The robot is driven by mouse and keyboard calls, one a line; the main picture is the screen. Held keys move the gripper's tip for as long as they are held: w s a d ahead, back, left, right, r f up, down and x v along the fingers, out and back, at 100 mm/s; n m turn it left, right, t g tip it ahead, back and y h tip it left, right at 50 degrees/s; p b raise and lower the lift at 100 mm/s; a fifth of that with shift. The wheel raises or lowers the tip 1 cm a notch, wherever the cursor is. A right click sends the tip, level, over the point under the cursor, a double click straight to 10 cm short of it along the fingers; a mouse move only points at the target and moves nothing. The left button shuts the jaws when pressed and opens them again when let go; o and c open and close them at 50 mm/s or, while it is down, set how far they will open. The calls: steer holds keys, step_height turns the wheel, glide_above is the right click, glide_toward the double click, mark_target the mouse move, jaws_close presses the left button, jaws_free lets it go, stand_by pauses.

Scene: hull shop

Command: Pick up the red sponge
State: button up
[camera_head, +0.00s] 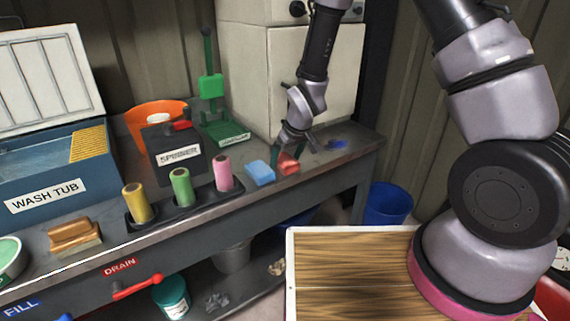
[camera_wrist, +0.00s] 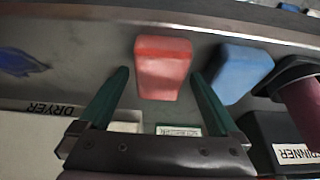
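The red sponge (camera_head: 288,164) lies on the grey bench top near its front edge, just right of the blue sponge (camera_head: 260,173). My gripper (camera_head: 288,150) is pointing down, right at the red sponge. In the wrist view the red sponge (camera_wrist: 163,68) shows ahead of and between the two green fingertips of my gripper (camera_wrist: 160,76), which are spread apart. A narrow gap shows beside the left finger; the right finger is close to the sponge's side. I cannot tell whether it touches. The blue sponge (camera_wrist: 243,72) is just outside the right finger.
A dark holder with yellow, green and pink (camera_head: 223,173) rolls stands left of the sponges. Behind are the spinner box (camera_head: 176,153), a green stand (camera_head: 212,88) and a white cabinet (camera_head: 315,85). A dark blue item (camera_head: 337,144) lies to the right on the bench.

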mark_target(286, 159)
steer(key=c, duration=1.1)
step_height(286, 159, up, 11)
steer(key=shift+f, duration=0.2)
